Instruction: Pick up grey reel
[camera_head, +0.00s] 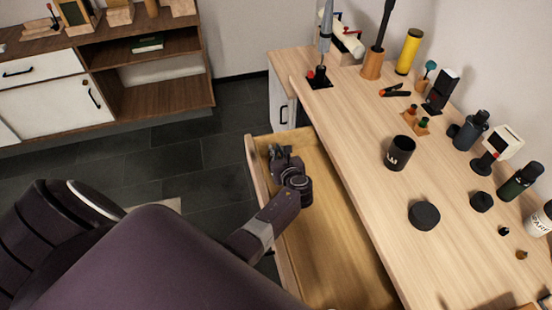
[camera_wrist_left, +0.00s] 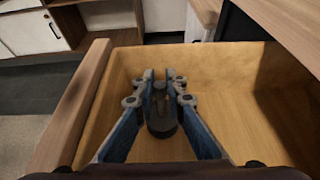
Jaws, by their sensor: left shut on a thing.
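The grey reel (camera_wrist_left: 162,122) is a dark grey round piece with an upright middle, low in the open wooden drawer (camera_wrist_left: 250,125). It shows between the fingers in the left wrist view. My left gripper (camera_wrist_left: 160,84) is shut on it, one finger on each side. In the head view my left gripper (camera_head: 279,152) reaches into the far end of the drawer (camera_head: 330,245), and the reel is hidden by the gripper and wrist. I cannot tell whether the reel touches the drawer floor. My right gripper is not in view.
The drawer walls surround my gripper, with bare floor towards the near end. The wooden tabletop (camera_head: 365,150) beside it carries a black mug (camera_head: 398,153), a black round piece (camera_head: 424,216), bottles and tools. A shelf cabinet (camera_head: 150,60) stands at the back left.

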